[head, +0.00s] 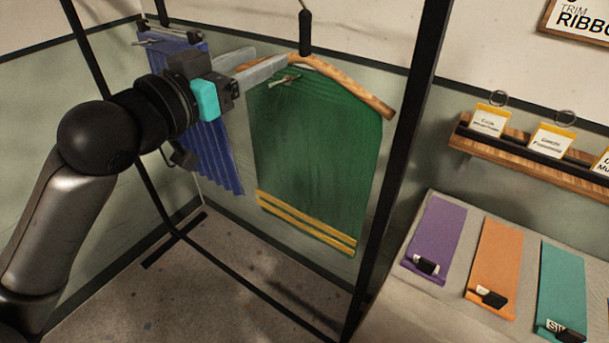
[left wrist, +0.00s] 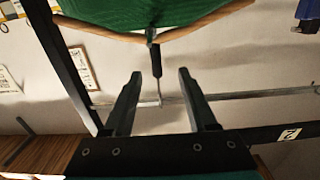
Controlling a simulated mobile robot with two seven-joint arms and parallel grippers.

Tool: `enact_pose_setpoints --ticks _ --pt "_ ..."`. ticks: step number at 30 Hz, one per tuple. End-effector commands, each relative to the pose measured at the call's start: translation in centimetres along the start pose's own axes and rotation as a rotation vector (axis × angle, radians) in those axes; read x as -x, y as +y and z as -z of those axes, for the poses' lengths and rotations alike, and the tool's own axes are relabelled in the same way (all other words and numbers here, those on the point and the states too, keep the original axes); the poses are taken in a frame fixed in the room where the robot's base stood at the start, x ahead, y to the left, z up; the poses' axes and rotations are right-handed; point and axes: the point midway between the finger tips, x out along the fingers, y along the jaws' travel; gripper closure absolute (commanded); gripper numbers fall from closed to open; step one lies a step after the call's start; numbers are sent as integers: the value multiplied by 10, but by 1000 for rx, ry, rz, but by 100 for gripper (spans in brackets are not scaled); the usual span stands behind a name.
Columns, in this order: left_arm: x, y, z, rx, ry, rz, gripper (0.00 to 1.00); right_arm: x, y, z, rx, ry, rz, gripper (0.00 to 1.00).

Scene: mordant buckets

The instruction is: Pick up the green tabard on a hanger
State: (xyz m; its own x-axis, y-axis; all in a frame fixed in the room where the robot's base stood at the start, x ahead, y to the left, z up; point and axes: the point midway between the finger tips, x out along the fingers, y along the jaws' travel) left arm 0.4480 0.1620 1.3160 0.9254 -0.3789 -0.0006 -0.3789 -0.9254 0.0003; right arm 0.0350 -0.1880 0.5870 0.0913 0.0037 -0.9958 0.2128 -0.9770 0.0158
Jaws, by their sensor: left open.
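The green tabard (head: 315,150) with two yellow bands near its hem hangs on a wooden hanger (head: 365,90) inside a black rack frame. A dark hook stem (head: 305,32) rises from the middle of the hanger. My left gripper (head: 271,55) is open and empty, its fingers pointing right toward the hanger's top. In the left wrist view the hook stem (left wrist: 156,58) shows between the two open fingers (left wrist: 160,73), with the hanger (left wrist: 205,22) and tabard (left wrist: 140,10) beyond. Whether the fingers touch the hanger cannot be told. My right gripper is not in view.
A blue garment (head: 218,160) hangs just behind and left of my left gripper. The rack's black upright (head: 400,140) stands right of the tabard. At right, a table (head: 390,300) holds purple, orange and teal cloth strips below a wooden shelf (head: 540,160) with cards.

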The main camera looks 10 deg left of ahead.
Motion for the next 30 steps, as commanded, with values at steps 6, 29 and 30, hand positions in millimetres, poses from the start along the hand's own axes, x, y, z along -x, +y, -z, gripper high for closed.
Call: enact_pose_setpoints --ticks 6,29,30 --pt "-31 1 3 3 2 -1 43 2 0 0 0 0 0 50" --pt "-104 9 0 -1 1 -1 43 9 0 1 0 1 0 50" --pt "-105 9 -1 -1 1 -1 43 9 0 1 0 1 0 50"
